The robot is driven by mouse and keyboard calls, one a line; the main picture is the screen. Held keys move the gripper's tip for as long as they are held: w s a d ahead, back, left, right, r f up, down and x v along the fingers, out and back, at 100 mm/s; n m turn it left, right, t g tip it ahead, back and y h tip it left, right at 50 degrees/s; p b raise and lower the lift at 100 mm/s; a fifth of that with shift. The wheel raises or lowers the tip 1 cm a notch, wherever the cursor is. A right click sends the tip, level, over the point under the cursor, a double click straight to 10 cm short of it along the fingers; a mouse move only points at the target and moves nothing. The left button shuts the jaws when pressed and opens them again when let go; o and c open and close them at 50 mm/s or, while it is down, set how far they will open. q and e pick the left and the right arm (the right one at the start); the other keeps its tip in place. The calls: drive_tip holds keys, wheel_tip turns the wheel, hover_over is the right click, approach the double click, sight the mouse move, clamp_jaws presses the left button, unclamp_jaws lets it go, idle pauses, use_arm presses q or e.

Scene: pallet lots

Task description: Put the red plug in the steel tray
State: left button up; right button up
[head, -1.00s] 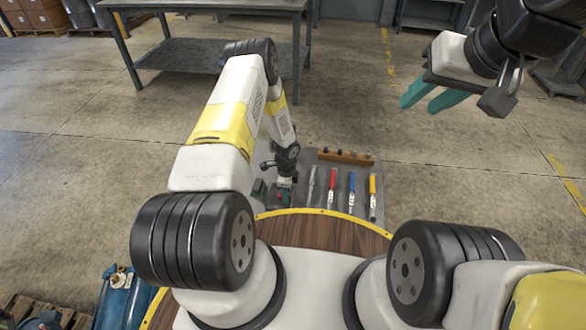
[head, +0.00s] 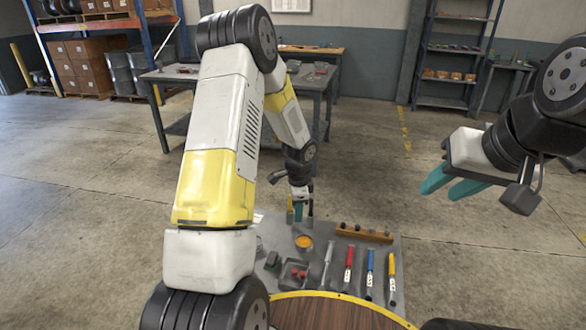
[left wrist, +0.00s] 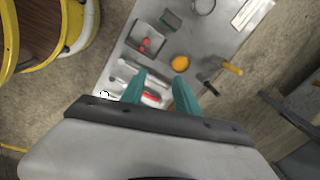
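A small dark grey tray (head: 305,284) stands on the grey work surface at its near left. Small red pieces (head: 298,273) lie inside the tray, the likely red plug among them; their exact shape is too small to tell. The tray also shows in the left wrist view (left wrist: 159,49), with the red pieces (left wrist: 145,45) in it. My left gripper (head: 299,213) is above the far edge of the work surface, beyond the tray. Its teal fingers (left wrist: 160,82) are apart with nothing held between them. My right gripper (head: 438,191) is open and empty, raised off to the right.
An orange round piece (head: 304,241) lies beyond the tray, near a green block (head: 273,260). Red, blue and yellow handled tools (head: 370,274) lie to the right, below a wooden rack (head: 364,233). A yellow-handled hammer (left wrist: 231,68) lies near the far edge.

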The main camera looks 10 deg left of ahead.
use_arm(q)
drive_tip(key=s+r+n+t, duration=0.1)
drive_tip(key=s+r+n, duration=0.25)
drive_tip(key=r, duration=0.75)
drive_tip(key=s+r+n+t, duration=0.1)
drive_tip(key=s+r+n, duration=0.3)
drive_tip(key=r, duration=0.8)
drive_tip(key=s+r+n+t+h, duration=0.1)
drive_tip(key=s+r+n, duration=0.2)
drive_tip(key=s, duration=0.6)
drive_tip(key=s+d+r+n+t+h, duration=0.1)
drive_tip(key=s+r+n, duration=0.2)
drive_tip(key=s+r, duration=0.4)
drive_tip(key=s, duration=0.3)
drive_tip(key=shift+d+t+h, duration=0.3)
drive_tip(key=shift+t, duration=0.1)
drive_tip(key=shift+d, duration=0.1)
